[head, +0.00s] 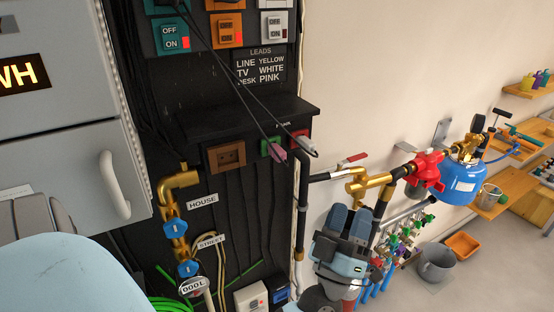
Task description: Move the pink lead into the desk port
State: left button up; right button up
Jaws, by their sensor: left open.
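The pink lead's plug (279,154) is at the lower right edge of the green port (268,147), under the dark shelf on the black panel. Its dark cable runs up to the upper left. I cannot tell whether it is seated. A white plug (309,147) is at the red port (299,134) to its right. A brown port (226,156) on the left has no plug in it. I cannot read which port is the desk one. My right gripper is not in view.
The leads label (260,67) pairs desk with pink. The dark shelf (248,117) juts out above the ports. Brass pipework (370,187) with a red valve (427,169) is close behind and right of my left gripper. A grey cabinet (65,110) stands left.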

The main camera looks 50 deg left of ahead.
aim_at(283, 157)
pick_arm(q)
jog(key=s+a+r+n+g+y+b, duration=0.1)
jog(key=a+r+n+g+y, duration=0.2)
jog(key=n+g, duration=0.7)
jog(key=s+a+r+n+g+y+b, duration=0.2)
jog(key=a+n+g+y, duration=0.4)
jog(key=n+g, duration=0.4)
jog(key=shift+s+r+n, duration=0.15)
jog(key=shift+r+n, duration=0.45)
jog(key=shift+n, duration=0.6)
jog(key=shift+a, duration=0.1)
jog(key=x, duration=0.7)
jog(key=shift+a, duration=0.1)
jog(key=shift+x, duration=0.85)
jog(key=shift+p, duration=0.3)
jog(key=shift+p, duration=0.3)
